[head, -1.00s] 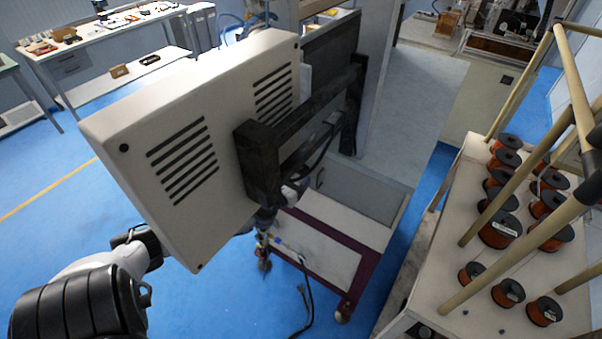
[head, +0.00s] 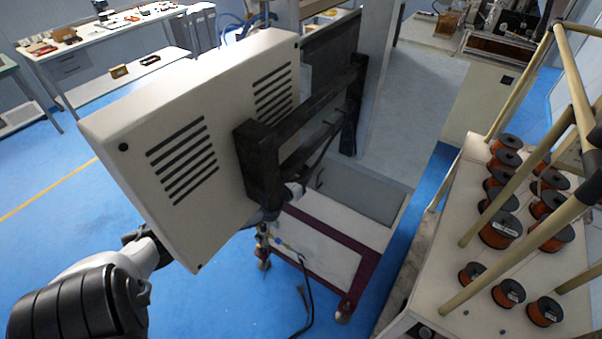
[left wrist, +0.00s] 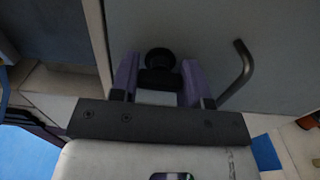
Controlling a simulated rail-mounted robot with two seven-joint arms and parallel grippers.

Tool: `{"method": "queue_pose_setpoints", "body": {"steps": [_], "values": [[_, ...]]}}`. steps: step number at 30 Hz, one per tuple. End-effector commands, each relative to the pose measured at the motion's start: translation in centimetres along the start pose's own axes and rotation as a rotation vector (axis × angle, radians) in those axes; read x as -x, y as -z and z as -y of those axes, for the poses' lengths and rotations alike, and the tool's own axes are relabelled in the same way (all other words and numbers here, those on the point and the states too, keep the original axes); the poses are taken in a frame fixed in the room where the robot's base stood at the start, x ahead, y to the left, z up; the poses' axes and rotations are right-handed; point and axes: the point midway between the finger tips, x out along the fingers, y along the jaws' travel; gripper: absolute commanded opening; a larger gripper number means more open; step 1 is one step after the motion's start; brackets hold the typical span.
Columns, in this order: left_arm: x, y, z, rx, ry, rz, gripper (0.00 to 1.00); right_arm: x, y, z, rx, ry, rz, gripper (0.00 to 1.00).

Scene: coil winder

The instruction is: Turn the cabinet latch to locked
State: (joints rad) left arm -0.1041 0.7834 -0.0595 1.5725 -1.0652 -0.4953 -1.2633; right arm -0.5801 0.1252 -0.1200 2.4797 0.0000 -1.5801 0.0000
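In the left wrist view a black latch knob (left wrist: 160,60) sits on a grey cabinet panel (left wrist: 205,25). The two purple fingers of my left gripper (left wrist: 160,78) are on either side of the knob, with a dark bar between them. I cannot tell whether the fingers press on it. In the head view my left arm passes behind a large vented white box (head: 225,90). A small light part, seemingly of that arm, shows past the box's lower right edge; the fingers are hidden. The latch is not visible in the head view. My right gripper is not seen.
A bent dark handle (left wrist: 241,72) stands right of the knob. A black bracket (head: 262,165) joins the white box. A rack (head: 460,270) with several copper spools stands at the right. A dark cable (head: 307,300) hangs to the blue floor. A workbench (head: 95,35) is at the back left.

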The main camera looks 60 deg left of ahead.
Motion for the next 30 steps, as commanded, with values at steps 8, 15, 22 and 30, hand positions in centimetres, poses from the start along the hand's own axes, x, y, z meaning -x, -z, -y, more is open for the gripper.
{"method": "queue_pose_setpoints", "body": {"steps": [8, 15, 22, 30], "values": [[0.0, 0.0, 0.0, 0.000, 0.000, 0.000, 0.19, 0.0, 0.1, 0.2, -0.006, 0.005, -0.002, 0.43], [0.0, 0.1, 0.0, 0.045, 0.000, -0.001, 0.19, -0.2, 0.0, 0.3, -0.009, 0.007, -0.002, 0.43], [0.0, 0.1, 0.0, 0.197, 0.000, 0.001, 0.19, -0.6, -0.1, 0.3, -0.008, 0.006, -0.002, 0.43], [0.0, 0.1, 0.0, 0.453, 0.000, 0.001, 0.19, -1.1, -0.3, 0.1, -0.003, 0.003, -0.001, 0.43]]}}
